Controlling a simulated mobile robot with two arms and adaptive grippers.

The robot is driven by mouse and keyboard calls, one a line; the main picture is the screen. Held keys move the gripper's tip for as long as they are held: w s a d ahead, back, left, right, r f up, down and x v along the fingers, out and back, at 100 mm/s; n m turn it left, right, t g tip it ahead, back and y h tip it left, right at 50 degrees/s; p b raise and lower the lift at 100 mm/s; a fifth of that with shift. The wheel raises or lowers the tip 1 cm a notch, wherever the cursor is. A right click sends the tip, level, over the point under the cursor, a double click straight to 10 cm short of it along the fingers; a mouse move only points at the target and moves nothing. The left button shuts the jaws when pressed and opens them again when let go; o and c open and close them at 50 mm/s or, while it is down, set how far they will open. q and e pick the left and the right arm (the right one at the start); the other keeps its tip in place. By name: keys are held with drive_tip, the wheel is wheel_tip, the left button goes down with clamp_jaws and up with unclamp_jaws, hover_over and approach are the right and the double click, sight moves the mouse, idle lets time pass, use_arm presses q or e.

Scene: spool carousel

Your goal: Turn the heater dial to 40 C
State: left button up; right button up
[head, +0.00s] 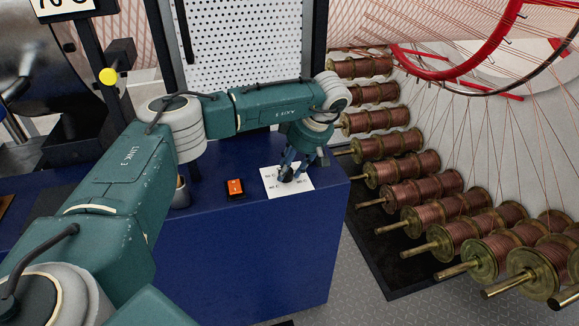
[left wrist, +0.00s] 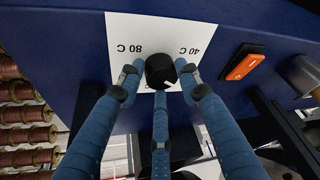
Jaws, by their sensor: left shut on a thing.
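The heater dial (left wrist: 161,70) is a black round knob on a white label plate (left wrist: 130,38). In the left wrist view the plate reads 80 C and 40 C upside down. The plate also shows on top of the blue cabinet in the head view (head: 304,183). My left gripper (left wrist: 160,80) has its three blue fingers closed around the dial, pointing down on it in the head view (head: 290,168). The dial is mostly hidden in the head view, and I cannot make out its pointer. My right gripper is not in view.
Copper wire spools (head: 410,193) stand in a curve at the right. A sign at the top left (head: 62,5) is partly cut off.

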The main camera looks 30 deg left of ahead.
use_arm(q)
drive_tip(key=n, duration=0.2)
drive_tip(key=n+g, duration=0.1)
drive_tip(key=n, duration=0.1)
drive_tip(key=n+g, duration=0.1)
drive_tip(key=n, duration=0.1)
drive_tip(key=shift+w+a+p, duration=0.15)
drive_tip(key=shift+a+p, duration=0.15)
drive_tip(key=shift+p, duration=0.1)
idle(0.3)
drive_tip(key=o, duration=0.9)
drive_tip(key=shift+o, duration=1)
drive_tip(key=shift+s+a, duration=0.15)
drive_tip(key=shift+s, duration=0.05)
drive_tip(key=shift+w+d+r, duration=0.2)
drive_tip(key=shift+d+r, duration=0.05)
drive_tip(key=shift+r, duration=0.05)
drive_tip(key=v, duration=1.1)
drive_tip(key=shift+a+r, duration=0.3)
drive_tip(key=shift+a, duration=0.05)
